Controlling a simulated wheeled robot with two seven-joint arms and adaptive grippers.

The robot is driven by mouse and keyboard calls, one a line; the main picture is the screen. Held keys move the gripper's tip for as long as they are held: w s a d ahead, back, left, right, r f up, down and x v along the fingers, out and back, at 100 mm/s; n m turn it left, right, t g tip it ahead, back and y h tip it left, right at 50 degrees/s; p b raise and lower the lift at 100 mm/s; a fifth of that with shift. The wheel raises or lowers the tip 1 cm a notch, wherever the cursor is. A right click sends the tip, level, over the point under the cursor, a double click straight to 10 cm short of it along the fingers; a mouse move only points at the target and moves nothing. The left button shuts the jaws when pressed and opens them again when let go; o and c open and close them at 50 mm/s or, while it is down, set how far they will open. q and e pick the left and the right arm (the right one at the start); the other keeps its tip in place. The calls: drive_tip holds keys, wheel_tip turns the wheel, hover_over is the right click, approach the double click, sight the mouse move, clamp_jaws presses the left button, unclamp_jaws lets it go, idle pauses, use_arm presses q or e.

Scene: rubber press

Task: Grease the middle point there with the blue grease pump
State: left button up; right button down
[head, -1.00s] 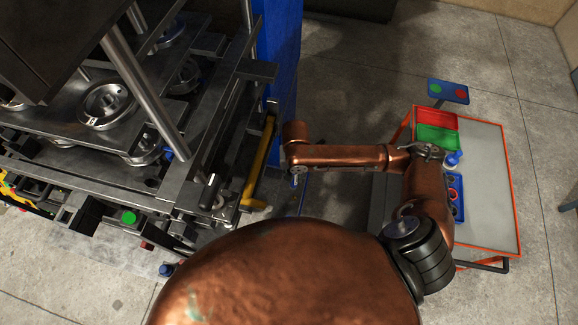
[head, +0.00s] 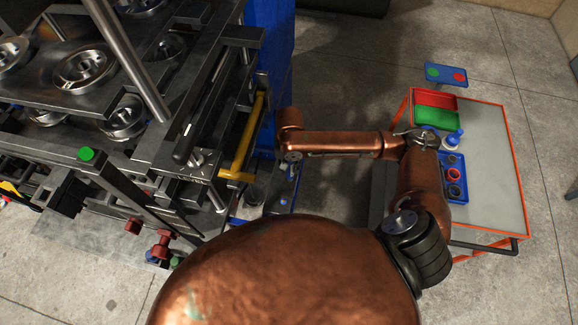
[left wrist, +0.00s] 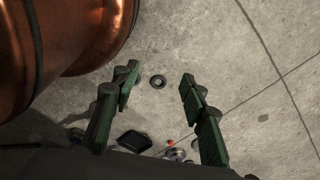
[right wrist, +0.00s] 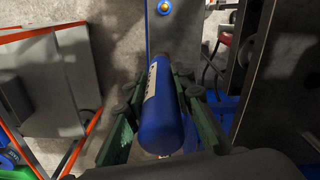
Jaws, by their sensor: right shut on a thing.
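The blue grease pump (right wrist: 163,118), a blue cylinder with a white label, lies between the fingers of my right gripper (right wrist: 157,82) in the right wrist view. That gripper is shut on it. A round blue fitting with a brass centre (right wrist: 165,7) shows on a grey metal face beyond the pump, apart from it; I cannot tell whether it is the middle point. In the head view my right gripper (head: 290,170) is mostly hidden below my copper wrist, right of the press (head: 165,115). My left gripper (left wrist: 158,95) is open and empty above the floor.
A yellow bar (head: 245,140) and a blue column (head: 268,75) stand at the press's right side. An orange-edged cart (head: 490,165) at the right carries red and green trays, a blue tray (head: 453,190) with rings, and a blue-capped bottle (head: 453,139). Floor between is clear.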

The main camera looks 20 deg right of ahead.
drive_tip(key=shift+w, duration=0.3)
drive_tip(key=shift+w+f, duration=0.2)
drive_tip(key=shift+w, duration=0.3)
drive_tip(key=shift+s+r, duration=0.1)
drive_tip(key=shift+s, duration=0.25)
drive_tip(key=shift+w, duration=0.2)
drive_tip(key=shift+f, duration=0.35)
use_arm(q)
drive_tip(key=shift+s+a, duration=0.25)
drive_tip(key=shift+s, duration=0.1)
